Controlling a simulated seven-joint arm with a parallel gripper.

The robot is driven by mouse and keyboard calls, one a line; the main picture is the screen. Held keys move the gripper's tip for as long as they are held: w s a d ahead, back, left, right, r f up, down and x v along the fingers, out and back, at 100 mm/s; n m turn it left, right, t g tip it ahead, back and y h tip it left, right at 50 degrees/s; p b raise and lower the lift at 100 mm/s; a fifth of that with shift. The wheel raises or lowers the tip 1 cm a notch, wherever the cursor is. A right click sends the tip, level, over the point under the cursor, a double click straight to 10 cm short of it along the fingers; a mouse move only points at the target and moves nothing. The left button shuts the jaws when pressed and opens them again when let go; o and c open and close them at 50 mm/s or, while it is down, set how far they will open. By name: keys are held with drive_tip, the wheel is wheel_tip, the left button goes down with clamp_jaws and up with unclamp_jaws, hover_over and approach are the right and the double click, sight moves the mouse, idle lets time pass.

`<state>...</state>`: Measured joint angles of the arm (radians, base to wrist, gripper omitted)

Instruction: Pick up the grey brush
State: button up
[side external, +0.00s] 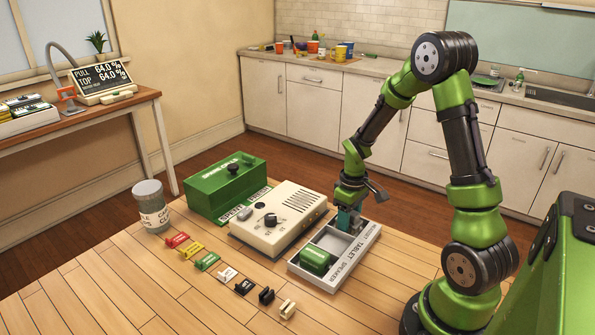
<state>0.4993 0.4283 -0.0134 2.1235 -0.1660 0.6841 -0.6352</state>
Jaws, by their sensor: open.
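I cannot make out a grey brush for certain. A small grey rounded piece (243,213) lies by the label strip between the green box and the cream box; it is too small to identify. My gripper (347,228) points down over the far part of a grey labelled tray (331,283). Its fingers look teal and dark, and I cannot see well between them; it is open. A green block (315,260) lies in the tray's near part, apart from my gripper. What lies directly under my fingers is hidden.
A cream box (278,219) with knobs and a green box (225,185) stand left of the tray. A grey can (150,207) stands at far left. Several small coloured clips, including a red one (177,240), lie in a row in front. The wooden table's near left is clear.

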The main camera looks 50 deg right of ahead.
drive_tip(key=c, duration=0.7)
drive_tip(key=shift+r, duration=0.1)
wheel_tip(320, 180, up, 10)
